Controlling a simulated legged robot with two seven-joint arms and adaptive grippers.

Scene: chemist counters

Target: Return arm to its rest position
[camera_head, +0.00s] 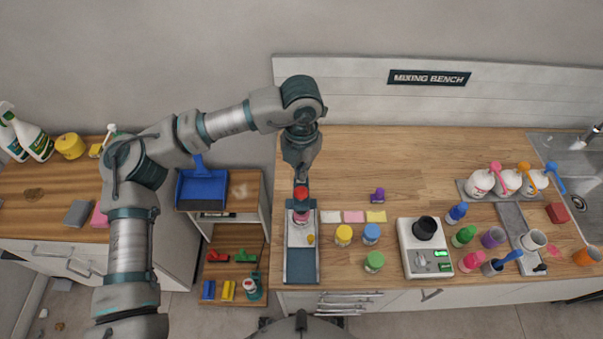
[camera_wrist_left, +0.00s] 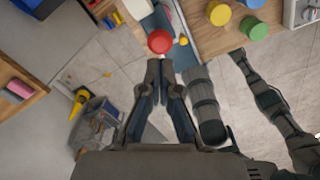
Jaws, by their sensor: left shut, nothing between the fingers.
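My left arm comes in from the left and reaches across to the left end of the mixing bench. My left gripper (camera_head: 301,182) points down, shut and empty, close to a red-capped jar (camera_head: 302,211) in the grey tray (camera_head: 302,266). In the left wrist view the two fingers of my left gripper (camera_wrist_left: 160,66) are close together, just short of the red cap (camera_wrist_left: 160,41). The fingers do not hold the jar. Whether the tips touch the cap I cannot tell. My right gripper does not show clearly in either view.
Yellow, blue and green jars (camera_head: 343,236) stand right of the tray. A scale (camera_head: 423,262) with a black cup is farther right. White bottles with coloured tops (camera_head: 480,183) stand near the sink (camera_head: 575,165). A blue dustpan (camera_head: 203,190) is below my forearm. The back of the bench is mostly clear.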

